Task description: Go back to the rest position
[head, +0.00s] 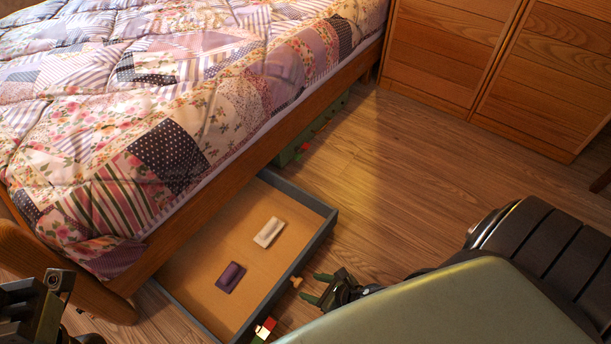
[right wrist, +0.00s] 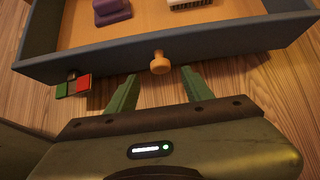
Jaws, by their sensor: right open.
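My right gripper (head: 313,288) is open in the head view, just outside the front of a pulled-out underbed drawer (head: 327,230). Its two green fingers point at the drawer's round wooden knob (head: 297,282). In the right wrist view the open gripper (right wrist: 160,84) has its fingers on either side of and short of the knob (right wrist: 160,63), with nothing visible between them. Part of my left arm's end (head: 40,305) shows at the lower left of the head view; its finger state is unclear.
A purple object (head: 230,277) and a white brush-like object (head: 269,232) lie in the drawer. The quilted bed (head: 180,110) stands above. A wooden cabinet (head: 490,70) is at the back right. Floor (head: 420,190) between is clear.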

